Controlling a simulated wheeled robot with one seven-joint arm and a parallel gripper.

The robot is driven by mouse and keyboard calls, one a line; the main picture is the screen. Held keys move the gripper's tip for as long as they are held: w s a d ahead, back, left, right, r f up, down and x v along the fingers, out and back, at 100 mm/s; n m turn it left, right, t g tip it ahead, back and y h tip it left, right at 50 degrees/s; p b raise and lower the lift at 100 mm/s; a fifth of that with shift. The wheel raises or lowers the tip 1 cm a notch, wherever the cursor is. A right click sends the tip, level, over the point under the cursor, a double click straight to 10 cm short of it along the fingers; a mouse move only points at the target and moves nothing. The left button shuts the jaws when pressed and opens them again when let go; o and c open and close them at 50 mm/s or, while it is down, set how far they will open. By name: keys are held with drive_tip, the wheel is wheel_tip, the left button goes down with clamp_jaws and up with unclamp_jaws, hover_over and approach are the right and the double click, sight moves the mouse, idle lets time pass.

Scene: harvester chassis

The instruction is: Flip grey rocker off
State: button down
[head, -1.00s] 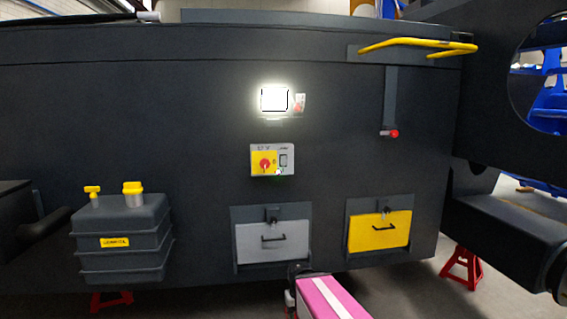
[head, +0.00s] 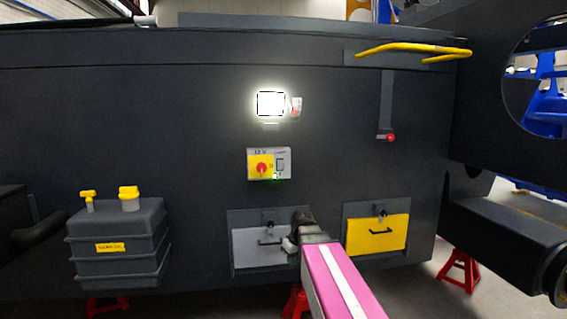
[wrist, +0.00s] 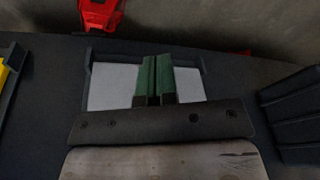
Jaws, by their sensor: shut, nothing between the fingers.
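The grey rocker (head: 281,164) is on the right part of a small switch panel (head: 284,153) on the dark chassis side, beside a red rotary knob (head: 261,168) on a yellow plate. A small green glow shows at the rocker's lower edge. Its tilt is too small to tell. My gripper (head: 291,243) is below and slightly right of the panel, apart from the rocker, in front of the grey drawer's right side. In the wrist view my gripper (wrist: 157,62) shows two green fingers shut together and empty, with the pale drawer front (wrist: 112,85) behind. The rocker is not in the wrist view.
A grey drawer (head: 249,250) and a yellow drawer (head: 361,237) are below the panel. A bright lit screen (head: 271,103) is above it. A red-tipped lever (head: 388,110) hangs at right, and a dark tank (head: 119,221) at left. The chassis face around the panel is clear.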

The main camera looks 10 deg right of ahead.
sight(283, 161)
drive_tip(key=w+d+r+n+t+y, duration=0.1)
drive_tip(key=r+n, duration=0.3)
drive_tip(key=r, duration=0.9)
drive_tip(key=w+d+r+n+t+y, duration=0.1)
drive_tip(key=w+r+n, duration=0.2)
drive_tip(key=r, duration=1.1)
drive_tip(key=w+d+r+n+t+y, duration=0.1)
drive_tip(key=w+r+n, duration=0.3)
drive_tip(key=r, duration=1)
drive_tip(key=shift+w+d+r+n+t, duration=0.2)
drive_tip(key=shift+w+d+n+t, duration=0.1)
drive_tip(key=shift+d+t, duration=0.1)
drive_tip(key=x, duration=0.3)
drive_tip(key=w+x, duration=0.1)
drive_tip(key=x, duration=0.3)
drive_tip(key=w+r+x, duration=0.1)
drive_tip(key=x, duration=0.3)
drive_tip(key=shift+d, duration=0.15)
drive_tip(key=shift+w+r, duration=0.1)
drive_tip(key=shift+w, duration=0.65)
